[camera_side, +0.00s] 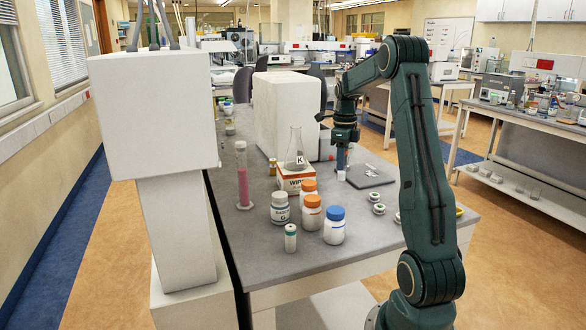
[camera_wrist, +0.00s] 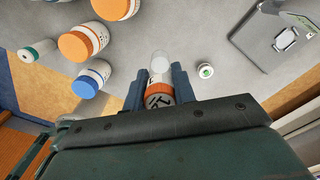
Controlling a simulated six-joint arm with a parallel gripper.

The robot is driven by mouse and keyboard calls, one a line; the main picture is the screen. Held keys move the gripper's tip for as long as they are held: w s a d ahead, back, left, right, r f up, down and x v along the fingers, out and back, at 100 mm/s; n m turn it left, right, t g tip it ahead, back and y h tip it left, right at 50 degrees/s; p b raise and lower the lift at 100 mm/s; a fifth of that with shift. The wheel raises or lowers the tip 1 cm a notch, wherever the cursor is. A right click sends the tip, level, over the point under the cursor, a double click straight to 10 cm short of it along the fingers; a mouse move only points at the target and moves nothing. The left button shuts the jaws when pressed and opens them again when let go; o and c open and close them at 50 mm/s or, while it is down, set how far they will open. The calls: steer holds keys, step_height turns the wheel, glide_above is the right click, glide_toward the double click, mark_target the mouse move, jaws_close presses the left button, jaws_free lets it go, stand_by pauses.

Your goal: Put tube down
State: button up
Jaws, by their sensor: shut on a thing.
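My gripper (camera_side: 342,158) points down over the grey bench, just left of a dark flat plate. Its two blue-grey fingers (camera_wrist: 160,90) are shut on the tube (camera_wrist: 159,64). In the wrist view the tube shows a clear, rounded end, an orange band and a white label with black marks. In the side view only a short pale lower end of the tube (camera_side: 341,176) shows under the fingers. It looks upright. I cannot tell whether its bottom touches the bench (camera_side: 270,258).
A flask (camera_side: 295,148) sits on a wipes box (camera_side: 290,180). The dark plate (camera_side: 370,180) lies right of the tube.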

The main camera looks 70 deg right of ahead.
steer(key=shift+f, duration=4.85)
steer(key=shift+f, duration=0.15)
steer(key=o, duration=0.9)
steer(key=shift+o, duration=0.2)
step_height(320, 180, up, 12)
steer(key=shift+r, duration=0.1)
steer(key=shift+a+r, duration=0.1)
